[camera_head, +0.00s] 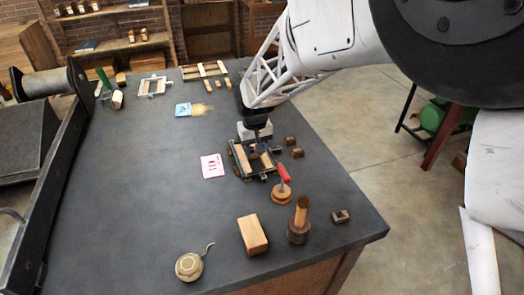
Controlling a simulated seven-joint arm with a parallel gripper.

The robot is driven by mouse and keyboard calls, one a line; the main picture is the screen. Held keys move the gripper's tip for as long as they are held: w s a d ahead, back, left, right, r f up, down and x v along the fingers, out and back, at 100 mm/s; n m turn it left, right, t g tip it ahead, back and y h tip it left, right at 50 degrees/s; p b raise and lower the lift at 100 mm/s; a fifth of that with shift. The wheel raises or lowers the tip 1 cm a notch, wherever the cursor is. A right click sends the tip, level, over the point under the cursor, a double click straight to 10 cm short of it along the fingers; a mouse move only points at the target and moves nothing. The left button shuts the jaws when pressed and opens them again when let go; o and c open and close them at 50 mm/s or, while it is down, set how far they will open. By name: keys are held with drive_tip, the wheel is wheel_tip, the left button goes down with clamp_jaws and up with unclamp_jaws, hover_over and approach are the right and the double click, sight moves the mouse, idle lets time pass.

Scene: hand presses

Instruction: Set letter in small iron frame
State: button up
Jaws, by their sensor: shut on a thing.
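The small iron frame (233,160) lies on the dark table near its middle, with wooden pieces inside it. My gripper (257,143) points down over the far part of the frame. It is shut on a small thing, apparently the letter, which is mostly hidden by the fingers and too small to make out. I cannot tell whether that piece touches the frame. Two small brown blocks, one farther back (291,140) and one nearer (297,152), lie just right of the frame.
A pink card (212,166) lies left of the frame. A pale frame (144,87) lies far left. The table's left middle is clear.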

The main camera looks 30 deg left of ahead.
sight(256, 164)
drive_tip(key=shift+f, duration=1.85)
drive_tip(key=shift+f, duration=0.2)
drive_tip(key=shift+s+d+f, duration=0.15)
drive_tip(key=shift+s+f, duration=0.05)
drive_tip(key=shift+f, duration=0.65)
drive_tip(key=o, duration=0.7)
drive_tip(key=shift+o, duration=0.8)
drive_tip(key=r, duration=1.4)
drive_tip(key=shift+w, duration=0.2)
drive_tip(key=shift+r, duration=0.1)
